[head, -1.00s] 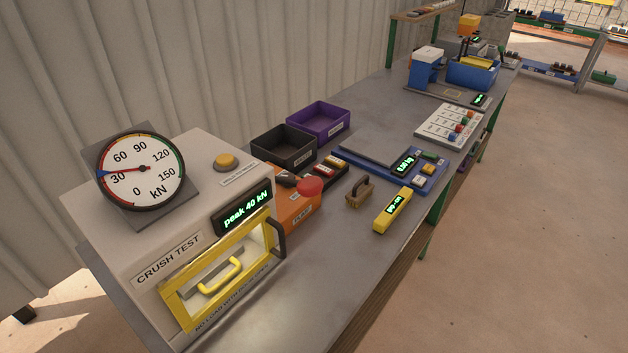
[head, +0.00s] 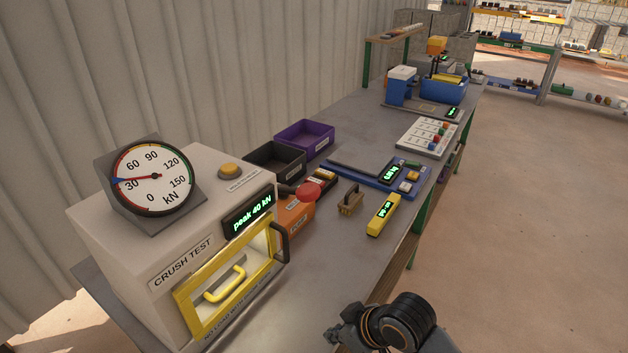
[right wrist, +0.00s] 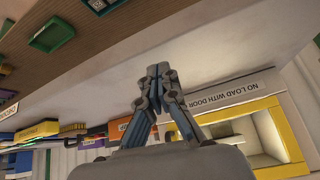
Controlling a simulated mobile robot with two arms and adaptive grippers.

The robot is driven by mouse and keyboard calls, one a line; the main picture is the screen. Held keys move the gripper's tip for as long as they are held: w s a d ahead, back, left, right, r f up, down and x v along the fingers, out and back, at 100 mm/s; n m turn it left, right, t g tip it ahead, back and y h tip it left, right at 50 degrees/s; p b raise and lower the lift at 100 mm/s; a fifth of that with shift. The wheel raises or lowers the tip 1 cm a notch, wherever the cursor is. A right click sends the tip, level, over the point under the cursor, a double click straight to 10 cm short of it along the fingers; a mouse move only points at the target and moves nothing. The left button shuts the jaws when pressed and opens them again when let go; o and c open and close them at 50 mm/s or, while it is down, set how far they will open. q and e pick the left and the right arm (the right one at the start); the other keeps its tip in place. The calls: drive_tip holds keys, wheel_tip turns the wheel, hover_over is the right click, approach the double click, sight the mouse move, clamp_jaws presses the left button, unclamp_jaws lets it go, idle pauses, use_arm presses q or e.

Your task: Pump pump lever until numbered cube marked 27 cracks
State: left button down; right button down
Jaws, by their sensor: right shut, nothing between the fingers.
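The crush test machine (head: 150,225) stands at the left of the bench. Its dial gauge (head: 150,178) points a little above 30 kN, and its display (head: 249,213) reads "peak 40 kN". The yellow-framed door (head: 228,282) looks closed. No cube marked 27 can be made out behind it. The orange pump (head: 294,214) sits to the machine's right, with a red knob (head: 308,191) and a dark handle at its top. My right gripper (head: 338,335) is low at the bench's front edge, apart from the pump. Its fingers (right wrist: 157,72) are together and empty. My left gripper is out of view.
Black (head: 273,161) and purple (head: 304,138) bins stand behind the pump. A wooden-handled brush (head: 350,200), a yellow meter (head: 383,214) and a blue scale (head: 365,176) lie to its right. The front bench surface between machine and meter is clear.

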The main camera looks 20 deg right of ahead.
drive_tip(key=w+d+r+n+t+y, duration=0.2)
drive_tip(key=w+d+r, duration=0.1)
drive_tip(key=w+r, duration=1.1)
drive_tip(key=w+d+r, duration=0.2)
drive_tip(key=d+r, duration=0.1)
drive_tip(key=r, duration=0.4)
drive_tip(key=w+d+r+t+y, duration=0.1)
drive_tip(key=w+d+r, duration=0.2)
drive_tip(key=r, duration=0.5)
drive_tip(key=shift+w+y, duration=0.3)
drive_tip(key=shift+w+a, duration=0.1)
drive_tip(key=p, duration=0.3)
hover_over(315, 187)
drive_tip(key=f, duration=0.4)
drive_tip(key=shift+w+a+f, duration=0.15)
drive_tip(key=shift+w+a, duration=0.1)
drive_tip(key=shift+a, duration=0.1)
wheel_tip(315, 187, down, 4)
drive_tip(key=shift+s+d+r+p, duration=0.15)
drive_tip(key=shift+r+p, duration=0.1)
drive_tip(key=shift+p, duration=0.4)
drive_tip(key=shift+s+d+f, duration=0.2)
drive_tip(key=shift+f, duration=0.3)
